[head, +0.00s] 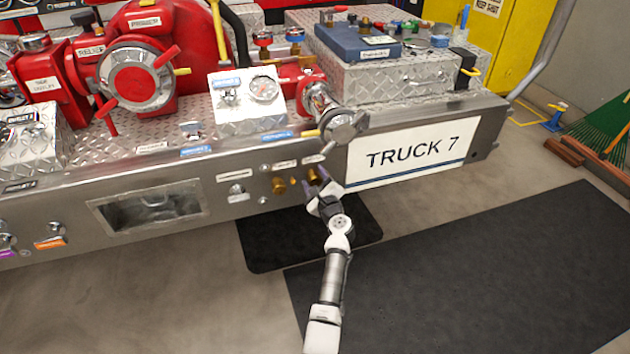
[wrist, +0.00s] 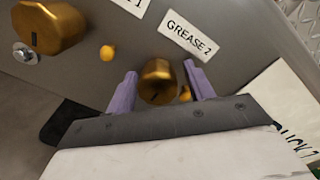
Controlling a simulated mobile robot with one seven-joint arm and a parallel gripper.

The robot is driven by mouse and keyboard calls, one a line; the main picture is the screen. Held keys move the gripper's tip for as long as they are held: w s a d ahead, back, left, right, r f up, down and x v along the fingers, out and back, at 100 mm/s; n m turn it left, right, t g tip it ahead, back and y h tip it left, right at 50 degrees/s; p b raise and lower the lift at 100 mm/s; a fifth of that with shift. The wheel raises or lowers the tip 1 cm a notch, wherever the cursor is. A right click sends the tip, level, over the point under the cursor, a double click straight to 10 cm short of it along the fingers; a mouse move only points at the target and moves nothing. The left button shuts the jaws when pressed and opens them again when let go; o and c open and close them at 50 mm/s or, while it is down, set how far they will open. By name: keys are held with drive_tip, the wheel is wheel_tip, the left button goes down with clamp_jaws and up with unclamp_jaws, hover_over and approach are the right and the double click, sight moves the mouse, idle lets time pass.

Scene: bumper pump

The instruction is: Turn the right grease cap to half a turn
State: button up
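The right grease cap (head: 313,176) is a brass knob on the truck's steel front face. In the wrist view the right cap (wrist: 157,78) sits under a "GREASE 2" label (wrist: 188,36), with a dark mark low on its face. My gripper (head: 322,183) is at this cap. In the wrist view my gripper (wrist: 161,86) is open, one purple finger on each side of the cap. A small gap shows at the right finger; I cannot tell whether the left finger touches. The left grease cap (head: 278,186) stands apart to the left, also in the wrist view (wrist: 47,26).
A small brass nub (wrist: 107,52) lies between the caps and another (wrist: 186,93) beside the right finger. A chrome outlet (head: 343,127) juts out above the caps. The "TRUCK 7" plate (head: 405,152) is to the right. The floor in front is clear, with dark mats (head: 470,270).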

drive_tip(key=shift+o, duration=0.3)
drive_tip(key=shift+f, duration=0.1)
drive_tip(key=shift+s, duration=0.3)
drive_tip(key=v, duration=1.3)
drive_tip(key=shift+d, duration=0.15)
